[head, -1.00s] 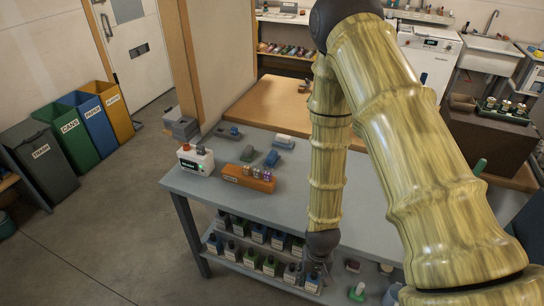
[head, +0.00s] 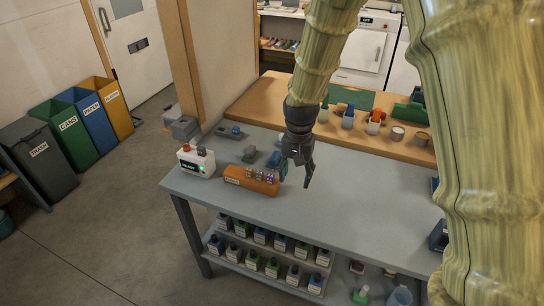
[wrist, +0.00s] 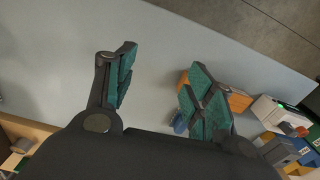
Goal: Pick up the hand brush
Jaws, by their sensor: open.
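I cannot pick out the hand brush with certainty in either view. A small grey-green object (head: 249,153) and a blue object (head: 273,159) lie on the grey table (head: 350,205) behind the orange rack, but their shapes are too small to name. My gripper (head: 296,178) points down above the table, just right of the orange rack, with its fingers apart and nothing between them. In the wrist view my gripper (wrist: 160,72) shows its green-padded fingers spread over bare grey tabletop. A bit of blue (wrist: 180,122) shows beside the right finger, partly hidden.
The orange rack (head: 250,180) holds small vials beside a white device (head: 196,161) with a lit display. Several bottles stand on the lower shelf (head: 262,270). A wooden bench (head: 270,98) behind carries cups and bottles.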

